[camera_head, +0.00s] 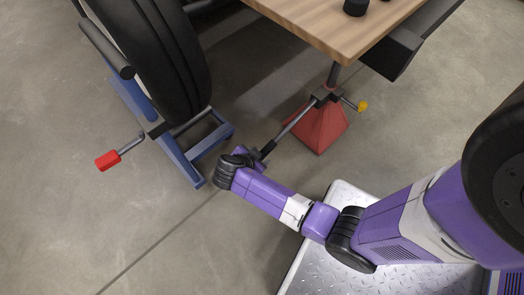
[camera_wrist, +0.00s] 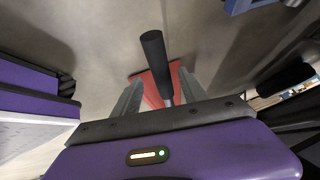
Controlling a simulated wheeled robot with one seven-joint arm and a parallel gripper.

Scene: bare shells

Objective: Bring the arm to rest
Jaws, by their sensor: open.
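My purple arm reaches out low over the floor, and my gripper (camera_head: 254,155) is at its far end, beside the black grip of a lever. In the wrist view my gripper (camera_wrist: 160,80) has its two grey fingers apart. The lever's black grip (camera_wrist: 154,48) and its metal rod (camera_wrist: 168,98) show in the gap between them; I cannot tell whether they touch. In the head view the lever's rod (camera_head: 296,121) rises to a red jack stand (camera_head: 318,130), whose red base (camera_wrist: 150,92) shows behind the fingers.
A wooden tabletop (camera_head: 345,22) with dark objects on it is above the stand. A large black tyre (camera_head: 165,55) stands at left in a blue frame (camera_head: 207,150) with a red-ended handle (camera_head: 108,160). A yellow knob (camera_head: 363,106) sticks out from the stand. The lower-left floor is clear.

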